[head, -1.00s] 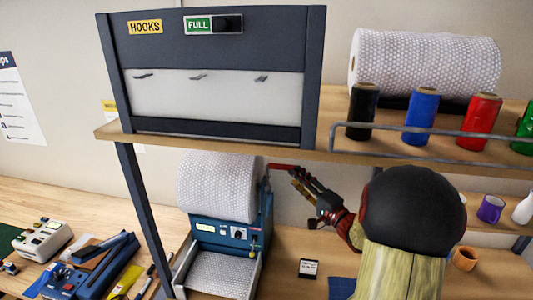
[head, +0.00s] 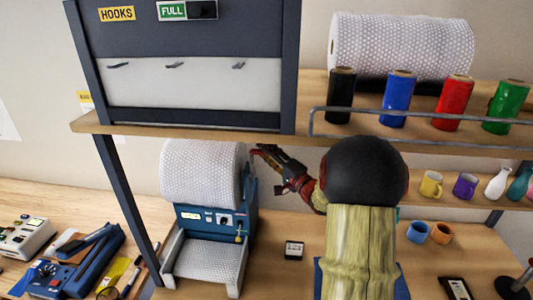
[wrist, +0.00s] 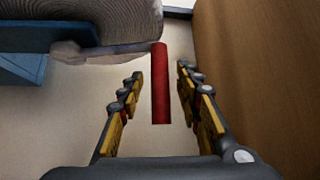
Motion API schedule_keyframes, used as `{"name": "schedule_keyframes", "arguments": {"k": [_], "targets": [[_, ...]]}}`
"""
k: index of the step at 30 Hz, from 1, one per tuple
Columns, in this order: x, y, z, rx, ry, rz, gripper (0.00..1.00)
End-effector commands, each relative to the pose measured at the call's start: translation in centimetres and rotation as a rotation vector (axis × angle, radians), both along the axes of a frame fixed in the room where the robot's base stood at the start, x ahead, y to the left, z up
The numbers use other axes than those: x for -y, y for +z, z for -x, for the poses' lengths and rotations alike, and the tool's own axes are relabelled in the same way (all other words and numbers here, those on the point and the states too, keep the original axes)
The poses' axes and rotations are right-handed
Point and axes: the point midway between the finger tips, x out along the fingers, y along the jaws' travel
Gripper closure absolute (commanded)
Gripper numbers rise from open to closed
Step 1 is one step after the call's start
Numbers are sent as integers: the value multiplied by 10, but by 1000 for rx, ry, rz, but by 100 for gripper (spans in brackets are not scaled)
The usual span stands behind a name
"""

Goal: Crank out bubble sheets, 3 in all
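The blue bubble-sheet machine (head: 190,217) stands on the counter, with a big white bubble roll (head: 199,174) on top. Bubble sheet (head: 209,259) lies in its front tray (head: 171,264). My gripper (head: 262,152) is at the crank on the machine's right side. The fingers cover the handle in the head view. In the wrist view, the red crank handle (wrist: 160,90) runs between the two fingers of my open gripper (wrist: 159,74). A gap shows on both sides of the handle. The roll's end shows at upper left there.
A cabinet marked HOOKS and FULL (head: 192,85) stands on the shelf above. Another bubble roll (head: 400,45) and several thread spools (head: 397,98) are beside it. A brown board or wall (wrist: 265,70) lies close to the gripper's right in the wrist view. Desk tools are at left.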

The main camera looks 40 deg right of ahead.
Motion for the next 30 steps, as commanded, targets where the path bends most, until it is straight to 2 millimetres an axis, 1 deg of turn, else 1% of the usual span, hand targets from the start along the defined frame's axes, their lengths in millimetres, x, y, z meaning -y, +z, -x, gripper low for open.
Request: {"name": "schedule_keyframes", "arguments": {"k": [2, 18, 30], "targets": [[0, 0, 0, 0, 0, 0, 70], [0, 0, 0, -1, 0, 0, 100], [0, -1, 0, -2, 0, 0, 100]]}}
